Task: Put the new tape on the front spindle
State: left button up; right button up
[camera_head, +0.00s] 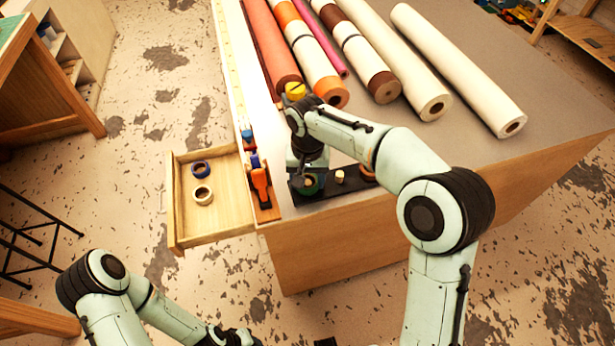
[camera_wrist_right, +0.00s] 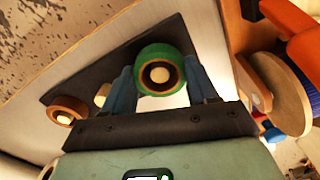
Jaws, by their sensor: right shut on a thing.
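A green tape roll (camera_wrist_right: 165,52) with a brown core sits between the two blue fingers of my right gripper (camera_wrist_right: 162,85), which is shut on it. A pale spindle end (camera_wrist_right: 160,74) shows inside the roll's hole; I cannot tell how far down the roll sits. In the head view, the green tape (camera_head: 309,186) shows partly under my right gripper (camera_head: 307,181), at the left end of a dark holder plate (camera_head: 325,190). A bare wooden spindle (camera_head: 340,175) stands mid-plate. A brown tape (camera_head: 367,173) is at the far end, partly hidden by my arm. My left gripper (camera_head: 236,338) is cut off at the bottom edge.
An orange tape dispenser (camera_head: 261,185) stands left of the plate. Long rolls (camera_head: 425,100) lie across the back of the table (camera_head: 490,165). The table's front right is clear.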

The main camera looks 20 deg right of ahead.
pick_arm(q)
jog(key=shift+s+f, duration=0.15)
jog(key=shift+f, duration=0.05)
pick_arm(e)
jog(key=shift+f, duration=0.4)
jog(key=o, duration=1.1)
jog(key=shift+o, duration=0.2)
pick_arm(q)
jog(key=shift+r, duration=0.1)
pick_arm(e)
jog(key=shift+r, duration=0.15)
jog(key=shift+r+p, duration=1.15)
jog(key=shift+r, duration=1.1)
pick_arm(q)
jog(key=w+r+p, duration=0.2)
jog(key=w+r, duration=0.4)
jog(key=shift+w+r+t, duration=0.2)
jog(key=shift+r+t, duration=0.05)
jog(key=shift+t, duration=0.15)
pick_arm(e)
notch_tip(320, 180, up, 5)
jog(key=shift+r, duration=0.1)
pick_arm(q)
jog(key=shift+s, duration=0.1)
pick_arm(e)
jog(key=shift+s, duration=0.1)
